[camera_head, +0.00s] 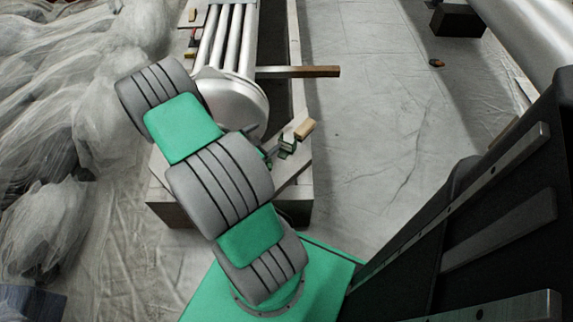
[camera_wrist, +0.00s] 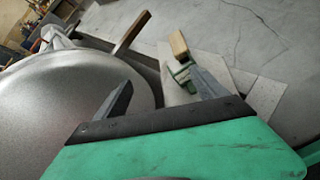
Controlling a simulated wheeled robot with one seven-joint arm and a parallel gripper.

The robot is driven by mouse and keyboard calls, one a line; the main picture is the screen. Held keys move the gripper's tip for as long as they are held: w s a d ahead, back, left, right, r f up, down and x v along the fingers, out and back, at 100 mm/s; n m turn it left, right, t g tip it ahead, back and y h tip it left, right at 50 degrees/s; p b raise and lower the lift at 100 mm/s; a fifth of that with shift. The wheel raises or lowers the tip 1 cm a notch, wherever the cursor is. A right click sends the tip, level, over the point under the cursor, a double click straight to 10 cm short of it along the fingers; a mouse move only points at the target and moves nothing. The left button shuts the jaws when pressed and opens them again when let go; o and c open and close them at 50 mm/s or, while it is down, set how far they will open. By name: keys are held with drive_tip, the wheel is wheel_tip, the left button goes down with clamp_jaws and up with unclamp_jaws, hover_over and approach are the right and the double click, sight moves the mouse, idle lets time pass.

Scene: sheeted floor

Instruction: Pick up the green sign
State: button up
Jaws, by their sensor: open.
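A small green piece (camera_wrist: 182,75), the only loose green thing I see, may be the green sign; its face is too small to make out. It sits beside a wooden block (camera_wrist: 179,45) at the right of the wrist view. In the head view the green piece (camera_head: 287,147) is right of my arm, just below the block (camera_head: 305,130). My gripper (camera_wrist: 160,80) is open and empty, with the green piece beyond the fingers, close to the right finger and partly behind it.
A large silver tank (camera_wrist: 70,105) fills the left of the wrist view, close to the left finger. A wooden bar (camera_head: 298,72) sticks out beside it. Crumpled clear sheeting (camera_head: 60,130) lies at left. The sheeted floor (camera_head: 370,120) at right is mostly clear.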

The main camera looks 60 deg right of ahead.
sight(285, 143)
drive_tip(key=s+f+n, duration=0.1)
drive_tip(key=f, duration=0.1)
drive_tip(key=s+d+f+n+b, duration=0.1)
drive_tip(key=f, duration=0.1)
drive_tip(key=s+f+n+h, duration=0.1)
drive_tip(key=f+n, duration=0.1)
drive_tip(key=shift+s+d+f+b, duration=0.2)
drive_tip(key=shift+s+d+b, duration=0.05)
drive_tip(key=shift+d+b, duration=0.1)
drive_tip(key=shift+n, duration=0.4)
drive_tip(key=b+x, duration=0.2)
drive_tip(key=x, duration=0.5)
drive_tip(key=shift+s+f+b, duration=0.15)
drive_tip(key=shift+f+b, duration=0.05)
drive_tip(key=shift+b, duration=0.2)
drive_tip(key=shift+d, duration=0.25)
